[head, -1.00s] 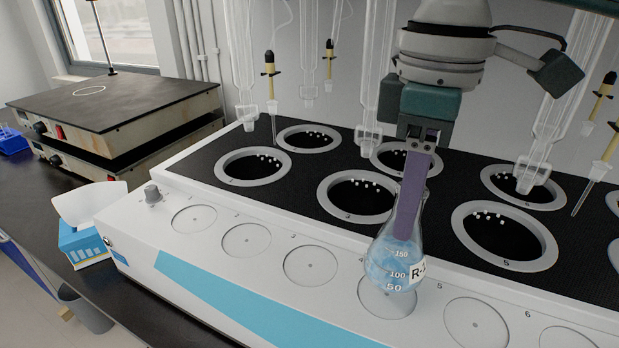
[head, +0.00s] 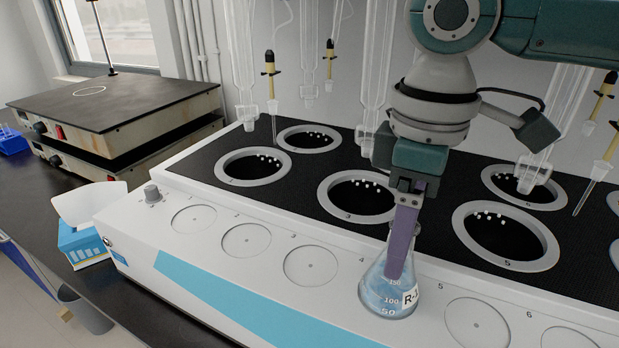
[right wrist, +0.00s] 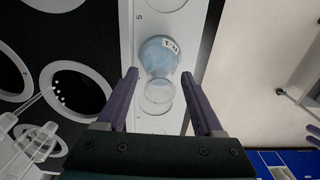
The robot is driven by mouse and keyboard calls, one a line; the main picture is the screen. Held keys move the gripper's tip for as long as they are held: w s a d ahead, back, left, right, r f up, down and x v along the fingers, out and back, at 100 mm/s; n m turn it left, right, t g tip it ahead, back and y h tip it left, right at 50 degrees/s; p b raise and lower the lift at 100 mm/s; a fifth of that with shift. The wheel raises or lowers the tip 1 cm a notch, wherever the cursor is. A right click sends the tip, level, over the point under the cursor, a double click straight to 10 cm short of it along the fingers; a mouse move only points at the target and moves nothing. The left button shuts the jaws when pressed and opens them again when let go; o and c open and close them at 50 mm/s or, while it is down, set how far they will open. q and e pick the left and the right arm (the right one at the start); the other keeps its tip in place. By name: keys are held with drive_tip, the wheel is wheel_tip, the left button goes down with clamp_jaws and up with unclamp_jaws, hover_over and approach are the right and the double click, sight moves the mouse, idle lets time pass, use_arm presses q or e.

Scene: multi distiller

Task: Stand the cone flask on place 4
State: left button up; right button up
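The cone flask (head: 374,297), clear with pale blue liquid and an R label, stands upright over place 4 on the white front panel and covers its disc. My right gripper (head: 397,272) points down over it, one purple finger in front of the glass. In the right wrist view the flask (right wrist: 158,58) is between the two spread fingers (right wrist: 159,76), with a visible gap on each side of its neck (right wrist: 157,97). A purple tip at the right edge of that view looks like part of my left gripper (right wrist: 313,134); its fingers cannot be made out.
Place 3 (head: 310,266) and place 5 (head: 477,325) are empty on either side. Behind lies the black heater top with ringed wells (head: 505,238). Glass tubes (head: 373,70) hang over it near my right arm. A tissue box (head: 82,245) is at the left.

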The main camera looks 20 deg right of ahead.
drive_tip(key=shift+r, duration=0.1)
wheel_tip(320, 180, up, 12)
drive_tip(key=s+a+f+t+y, duration=0.25)
drive_tip(key=s+a+f, duration=0.35)
drive_tip(key=a+f, duration=0.55)
drive_tip(key=s+d+f+m+h, duration=0.1)
drive_tip(key=s+d+f+m, duration=0.1)
drive_tip(key=s+d+m, duration=0.1)
drive_tip(key=s+d+f+m+t+h, duration=0.1)
drive_tip(key=s+d+f+m, duration=0.1)
drive_tip(key=s+d, duration=0.3)
drive_tip(key=shift+s+d+m, duration=0.2)
drive_tip(key=shift+s+m, duration=0.4)
drive_tip(key=shift+s, duration=0.4)
drive_tip(key=shift+f, duration=0.1)
